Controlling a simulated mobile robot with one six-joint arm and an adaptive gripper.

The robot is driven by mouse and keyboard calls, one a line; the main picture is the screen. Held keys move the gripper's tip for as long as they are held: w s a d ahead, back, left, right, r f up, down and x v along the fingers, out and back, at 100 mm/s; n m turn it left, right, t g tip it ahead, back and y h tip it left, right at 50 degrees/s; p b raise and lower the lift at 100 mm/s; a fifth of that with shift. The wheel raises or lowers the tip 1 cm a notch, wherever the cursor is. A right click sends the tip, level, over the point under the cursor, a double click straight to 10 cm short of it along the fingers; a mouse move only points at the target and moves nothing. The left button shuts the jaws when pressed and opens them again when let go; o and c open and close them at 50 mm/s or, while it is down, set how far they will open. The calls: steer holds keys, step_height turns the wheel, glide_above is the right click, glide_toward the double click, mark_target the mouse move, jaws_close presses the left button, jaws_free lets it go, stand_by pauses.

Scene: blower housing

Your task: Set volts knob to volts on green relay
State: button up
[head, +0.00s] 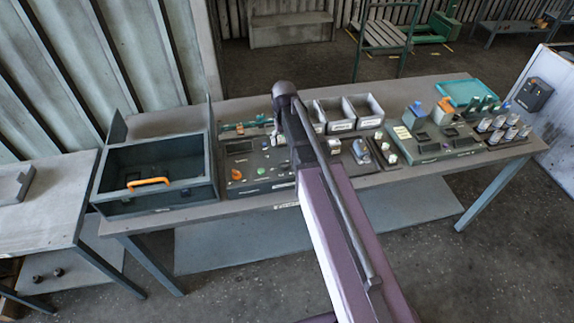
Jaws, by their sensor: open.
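A dark control panel (258,184) lies on the workbench, left of my arm. It carries an orange round part (236,174), a smaller green part and light fittings. They are too small to tell which is the volts knob, and no marking for volts is legible. I cannot pick out the green relay with certainty; a grey-green block with dark sockets (446,152) stands at the right. My arm crosses the middle of the view and hides part of the panel's right side. My gripper (278,138) shows small and partly hidden at the arm's end, over the panel's back right, apparently holding nothing.
An open dark bin (158,202) with an orange handle stands left of the panel. Grey labelled trays (365,106) stand behind my arm. Several light cylinders (498,124) and a teal tray (466,88) are at the right. The bench's front strip is mostly clear.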

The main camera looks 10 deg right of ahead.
mark_target(284, 162)
steer(key=shift+f+b, duration=5.45)
steer(key=shift+f, duration=0.3)
